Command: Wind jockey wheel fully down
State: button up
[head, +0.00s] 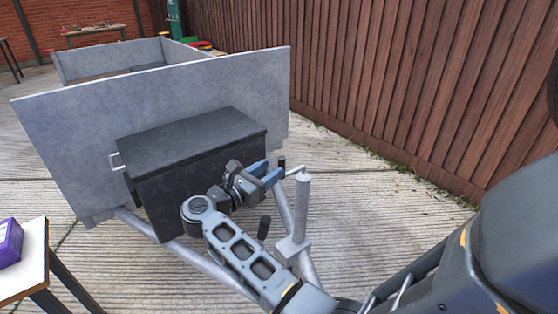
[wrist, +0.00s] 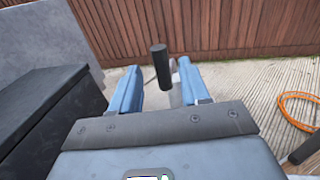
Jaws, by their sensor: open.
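The jockey wheel post (head: 301,208) stands upright at the trailer's drawbar, grey, with a crank arm at its top. The crank ends in a black handle grip (head: 282,162). My gripper (head: 276,171), with blue fingers, is open right beside the grip, left of the post. In the wrist view, the black grip (wrist: 160,65) stands upright between the two open fingertips, with a gap on each side. I cannot tell whether it is fully inside the jaws or just beyond them. The wheel at the foot of the post is hidden by my arm.
A black box (head: 190,145) sits on the drawbar before the grey trailer panel (head: 80,120). A black-gripped lever (head: 264,227) rises beside my forearm. A table (head: 25,270) with a purple item (head: 10,241) is at left. A wooden fence (head: 400,90) and orange hose (wrist: 300,112) are nearby.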

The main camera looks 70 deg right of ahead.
aim_at(279, 164)
jog(key=x, duration=0.5)
jog(key=shift+s+d+p, duration=0.15)
jog(key=shift+d+p, duration=0.15)
jog(key=shift+p, duration=0.1)
jog(key=shift+c, duration=0.2)
grip_shut()
